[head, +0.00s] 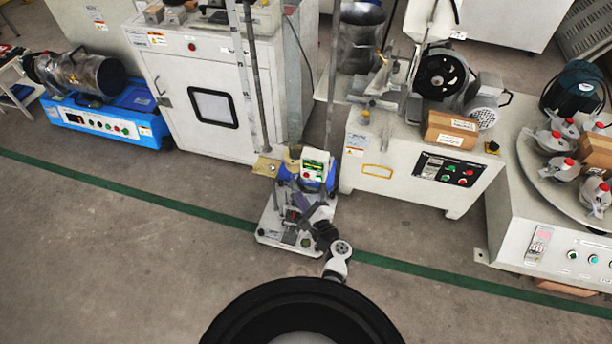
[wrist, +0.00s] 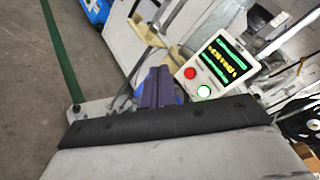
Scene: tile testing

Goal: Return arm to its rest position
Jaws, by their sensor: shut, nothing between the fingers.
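My arm (head: 338,262) reaches out from the bottom middle of the head view, with a white and black joint. My gripper (head: 303,208) is at its far end, over the base of a small test stand (head: 270,236). The gripper also shows in the wrist view (wrist: 158,86) as dark fingers beyond a grey body with a black strip. The fingers are shut and I see nothing held. A controller box (head: 313,170) with a green screen is just behind it; in the wrist view the box (wrist: 217,66) shows a red and a white button. Exact contact or clearance is unclear.
Vertical posts (head: 250,80) rise from the stand. A white cabinet (head: 205,85) is behind left, a blue machine (head: 110,115) farther left. A white machine (head: 400,170) stands close on the right, a round-topped bench (head: 530,215) beyond. Floor (head: 120,260) at front left is clear.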

